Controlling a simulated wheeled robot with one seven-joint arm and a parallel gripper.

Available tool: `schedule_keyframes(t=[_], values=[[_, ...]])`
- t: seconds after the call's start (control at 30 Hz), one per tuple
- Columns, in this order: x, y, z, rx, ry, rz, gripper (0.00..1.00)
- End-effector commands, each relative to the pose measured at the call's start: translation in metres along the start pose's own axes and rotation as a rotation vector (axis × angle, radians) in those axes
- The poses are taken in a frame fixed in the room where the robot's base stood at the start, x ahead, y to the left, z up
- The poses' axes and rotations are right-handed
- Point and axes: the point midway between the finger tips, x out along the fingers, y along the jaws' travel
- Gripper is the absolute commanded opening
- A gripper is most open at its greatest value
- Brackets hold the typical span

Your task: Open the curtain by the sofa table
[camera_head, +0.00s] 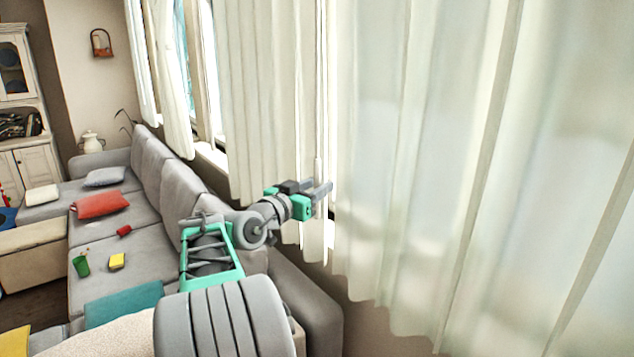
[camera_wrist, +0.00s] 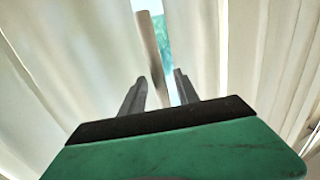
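A cream curtain hangs over the window in two parts. The right panel (camera_head: 430,150) is wide and close to me, and the left panel (camera_head: 265,90) hangs behind my arm. A narrow gap with bright light runs between them. My gripper (camera_head: 325,190) is at this gap, near the lower part of the curtain. In the wrist view the two fingers (camera_wrist: 158,85) stand apart, with a pale vertical strip (camera_wrist: 150,50) beyond and between them. I cannot tell whether the strip touches a finger. Curtain folds show on both sides. I cannot make out a sofa table.
A grey sofa (camera_head: 125,235) runs along the window wall at left, with a red cushion (camera_head: 100,204) and small items on it. Its near end (camera_head: 310,305) lies below my arm. A white cabinet (camera_head: 25,130) stands at the far left.

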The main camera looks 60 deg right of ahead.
Motion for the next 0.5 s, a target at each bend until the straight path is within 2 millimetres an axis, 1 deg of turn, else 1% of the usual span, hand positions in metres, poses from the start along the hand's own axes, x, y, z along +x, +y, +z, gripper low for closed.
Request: schedule_keyframes(t=[0.1, 0.27, 0.37, 0.5], values=[[0.0054, 0.0001, 0.0002, 0.000, -0.001, -0.001, 0.37], [0.0050, -0.0003, 0.0007, 0.000, -0.001, -0.002, 0.37], [0.0048, -0.0004, 0.0007, 0.000, -0.001, -0.002, 0.31], [0.0047, -0.0004, 0.0007, 0.000, -0.001, -0.002, 0.19]])
